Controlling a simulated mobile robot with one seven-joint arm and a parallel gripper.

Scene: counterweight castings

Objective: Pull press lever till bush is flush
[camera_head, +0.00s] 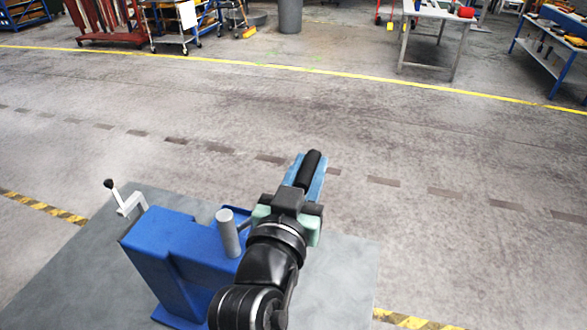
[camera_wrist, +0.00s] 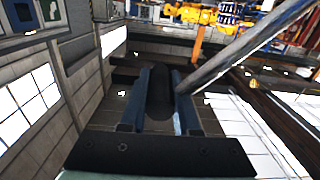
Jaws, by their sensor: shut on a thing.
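The blue press (camera_head: 175,250) stands on a grey surface at the lower left of the head view, with an upright grey cylinder (camera_head: 228,233) on it. My gripper (camera_head: 309,168) is to the right of the press, its blue fingers shut on a black cylindrical grip (camera_head: 308,169), apparently the press lever's handle. In the wrist view the grip (camera_wrist: 159,95) lies lengthwise between the fingers of my gripper (camera_wrist: 160,78). A grey bar (camera_wrist: 245,46) slants up to the right there, apparently the lever's shaft. My arm hides part of the press. I cannot make out the bush.
A small white bracket with a black knob (camera_head: 109,184) sticks up at the press's left. The grey surface (camera_head: 335,280) is bare right of my arm. Open floor lies beyond, with a workbench (camera_head: 430,12), a blue-legged table (camera_head: 550,55) and carts far back.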

